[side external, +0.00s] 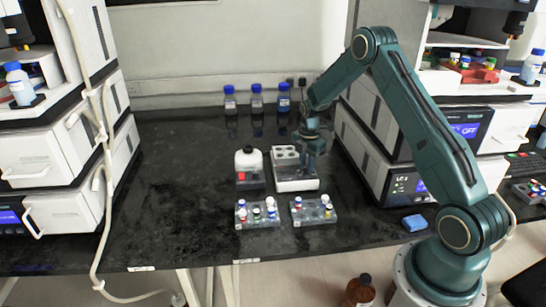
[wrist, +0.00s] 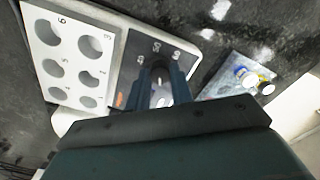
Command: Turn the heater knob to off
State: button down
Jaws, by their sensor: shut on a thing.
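The heater (side external: 297,183) is a white unit with a block of round holes, standing mid-bench in the side external view. In the wrist view its white holed block (wrist: 68,60) is at the left, beside a dark control panel (wrist: 135,50) with pale scale marks and a small orange mark. My gripper (wrist: 160,68) points down over that panel, its fingers shut around the heater knob (wrist: 161,82). The knob is mostly hidden between the fingers, so its pointer setting cannot be read. In the side external view my gripper (side external: 314,147) is at the heater's right side and hides the knob.
A white bottle device (side external: 249,165) stands left of the heater. Two vial racks (side external: 257,220) (side external: 314,215) sit in front. Blue-capped bottles (side external: 257,100) stand by the back wall. Instrument stacks flank the bench. The bench at left is clear.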

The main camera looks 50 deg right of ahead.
aim_at(306, 167)
jog(key=shift+n, duration=1)
jog(key=c, duration=1.2)
grip_release()
jog(key=shift+c, duration=0.2)
jog(key=shift+r, duration=0.1)
notch_tip(306, 167, up, 14)
